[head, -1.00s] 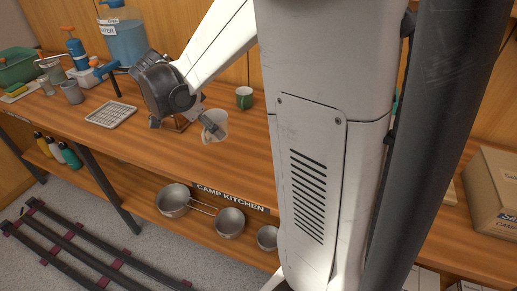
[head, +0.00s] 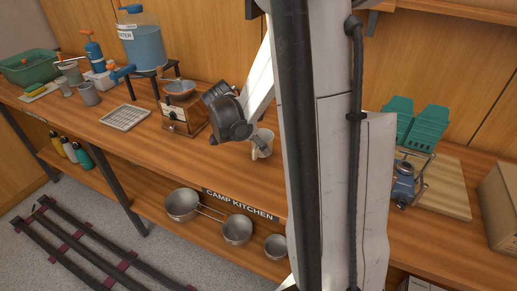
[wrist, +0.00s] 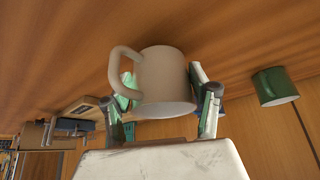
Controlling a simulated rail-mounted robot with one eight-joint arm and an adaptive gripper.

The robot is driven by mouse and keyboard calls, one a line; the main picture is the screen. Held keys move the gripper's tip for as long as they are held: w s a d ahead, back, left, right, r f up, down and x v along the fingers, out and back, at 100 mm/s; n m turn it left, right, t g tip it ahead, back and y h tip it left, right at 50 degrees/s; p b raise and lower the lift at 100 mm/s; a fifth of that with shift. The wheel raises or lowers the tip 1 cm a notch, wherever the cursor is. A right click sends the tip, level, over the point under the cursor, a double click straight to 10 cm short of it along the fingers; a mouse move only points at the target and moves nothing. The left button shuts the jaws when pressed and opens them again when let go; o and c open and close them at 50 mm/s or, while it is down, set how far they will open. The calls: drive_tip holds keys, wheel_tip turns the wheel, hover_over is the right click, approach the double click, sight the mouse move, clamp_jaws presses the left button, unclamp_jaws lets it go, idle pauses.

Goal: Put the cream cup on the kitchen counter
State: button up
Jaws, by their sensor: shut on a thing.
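The cream cup (head: 263,145) is in my gripper, just left of my column in the head view. In the wrist view the cup (wrist: 163,80) sits between the two fingers (wrist: 161,108), with its handle on the left. The wrist picture looks upside down, with the counter at the top and the cup's rim towards the bottom, so the cup seems upright. My gripper is shut on its sides. The cup is at or just above the wooden kitchen counter (head: 190,150); I cannot tell whether it touches.
A green mug (wrist: 274,86) stands near the cup in the wrist view. A cutting board (head: 440,185) and green racks (head: 415,122) are on the right. The counter's front strip is clear.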

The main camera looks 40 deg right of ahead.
drive_tip(key=shift+f, duration=1.05)
drive_tip(key=shift+f, duration=0.15)
drive_tip(key=o, duration=1.4)
drive_tip(key=shift+r, duration=0.25)
drive_tip(key=v, duration=1.2)
drive_tip(key=s+a+r+n+t+y, duration=0.2)
drive_tip(key=s+a+n, duration=0.2)
drive_tip(key=a+n, duration=0.2)
drive_tip(key=s+a+r+n+t+y, duration=0.2)
drive_tip(key=s+a+n+t, duration=0.1)
drive_tip(key=a+n, duration=0.4)
drive_tip(key=s+a+r+n+t+y, duration=0.2)
drive_tip(key=s+a+n+t, duration=0.1)
drive_tip(key=s+a+n, duration=0.2)
drive_tip(key=shift+s+a+r+n+p, duration=0.15)
drive_tip(key=shift+a+n, duration=0.35)
drive_tip(key=shift+a, duration=0.65)
drive_tip(key=shift+w+a+r+n+p, duration=0.1)
drive_tip(key=shift+a+n+p, duration=0.3)
drive_tip(key=shift+a, duration=0.75)
